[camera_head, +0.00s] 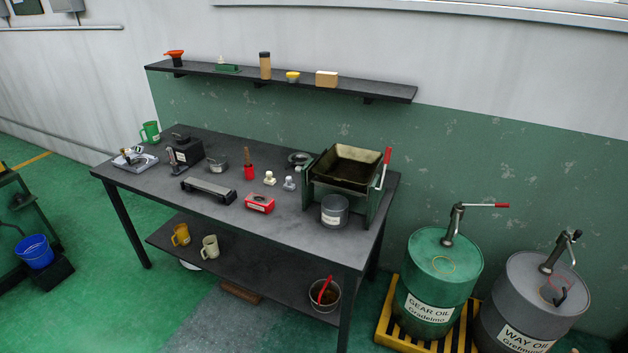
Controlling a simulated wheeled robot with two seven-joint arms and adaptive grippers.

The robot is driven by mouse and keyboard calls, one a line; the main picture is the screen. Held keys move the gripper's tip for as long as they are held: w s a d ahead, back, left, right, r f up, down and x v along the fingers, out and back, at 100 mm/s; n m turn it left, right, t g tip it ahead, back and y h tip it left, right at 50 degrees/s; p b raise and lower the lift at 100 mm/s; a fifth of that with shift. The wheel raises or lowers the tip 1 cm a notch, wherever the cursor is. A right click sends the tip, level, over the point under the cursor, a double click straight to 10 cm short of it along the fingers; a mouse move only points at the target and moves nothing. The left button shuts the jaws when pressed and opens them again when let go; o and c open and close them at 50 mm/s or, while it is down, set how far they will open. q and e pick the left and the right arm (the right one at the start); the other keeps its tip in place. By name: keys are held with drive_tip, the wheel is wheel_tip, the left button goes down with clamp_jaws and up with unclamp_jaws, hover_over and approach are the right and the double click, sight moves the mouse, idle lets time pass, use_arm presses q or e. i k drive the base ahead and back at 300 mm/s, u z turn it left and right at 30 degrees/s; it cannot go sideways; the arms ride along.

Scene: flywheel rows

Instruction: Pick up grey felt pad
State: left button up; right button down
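I cannot pick out a grey felt pad for certain from this far. A flat light-grey piece (146,163) lies at the left end of the dark workbench (150,185), with small metal and brass-coloured items on it. A long low block with a grey top (209,187) lies near the bench's front edge. I cannot tell whether either is felt. Neither of my grippers shows in the head view.
A red box (260,204), grey can (334,211) and tipped-tray stand (378,204) crowd the bench's right end. A wall shelf (210,68) hangs behind. A green drum (438,275) and grey drum (515,305) stand right. Green floor (90,270) is open left.

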sight(288, 186)
drive_tip(key=u, duration=0.75)
drive_tip(key=k, duration=1)
drive_tip(key=u, duration=0.7)
drive_tip(key=i, duration=2.15)
drive_tip(key=z, duration=0.8)
drive_tip(key=i, duration=1.35)
drive_tip(key=z, duration=1.65)
drive_tip(key=i, duration=0.9)
drive_tip(key=z, duration=1.15)
drive_tip(key=i, duration=0.2)
drive_tip(key=z, duration=0.35)
